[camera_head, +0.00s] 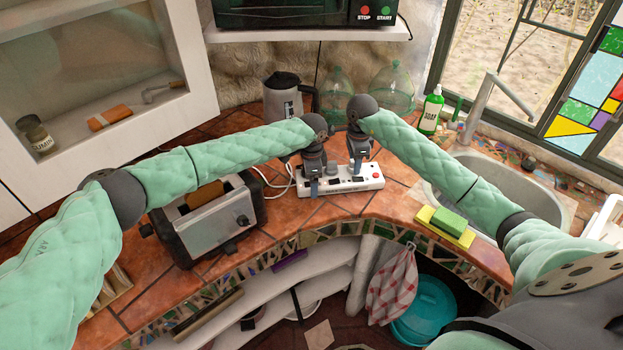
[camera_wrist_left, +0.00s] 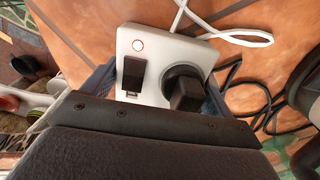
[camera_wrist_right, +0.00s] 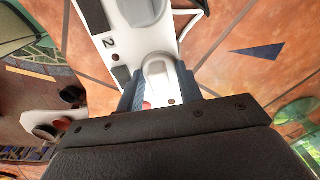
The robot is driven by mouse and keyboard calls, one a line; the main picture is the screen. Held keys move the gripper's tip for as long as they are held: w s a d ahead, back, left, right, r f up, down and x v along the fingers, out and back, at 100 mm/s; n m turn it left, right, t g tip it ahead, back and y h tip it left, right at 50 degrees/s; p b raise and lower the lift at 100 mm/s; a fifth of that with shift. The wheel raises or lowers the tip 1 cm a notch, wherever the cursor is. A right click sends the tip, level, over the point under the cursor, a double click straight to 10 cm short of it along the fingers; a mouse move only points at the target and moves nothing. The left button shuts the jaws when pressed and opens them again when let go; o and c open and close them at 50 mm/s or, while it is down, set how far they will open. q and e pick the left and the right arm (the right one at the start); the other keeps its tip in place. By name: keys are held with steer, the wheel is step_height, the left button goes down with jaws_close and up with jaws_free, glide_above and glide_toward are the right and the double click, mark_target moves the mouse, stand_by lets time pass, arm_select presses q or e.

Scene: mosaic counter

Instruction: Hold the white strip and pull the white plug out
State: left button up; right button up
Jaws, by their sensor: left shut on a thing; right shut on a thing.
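The white strip (camera_head: 345,187) lies on the tiled counter between toaster and sink. In the left wrist view the strip (camera_wrist_left: 150,45) shows a red-ringed button and a black plug (camera_wrist_left: 186,88). My left gripper (camera_head: 314,184) is shut across the strip near one end, its blue fingers on both sides. My right gripper (camera_head: 357,171) is shut on the white plug (camera_wrist_right: 158,75), which sits between its fingers over the strip in the right wrist view.
A toaster (camera_head: 210,222) stands left of the strip, with a white cable (camera_head: 272,180) beside it. A kettle (camera_head: 283,97) and glass jars (camera_head: 390,92) stand behind. A yellow-green sponge (camera_head: 447,224) and the sink (camera_head: 500,185) are at right.

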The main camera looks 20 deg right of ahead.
steer(key=shift+r, duration=0.15)
steer(key=shift+r, duration=2.2)
arm_select(q)
steer(key=o, duration=0.6)
steer(key=shift+r, duration=6)
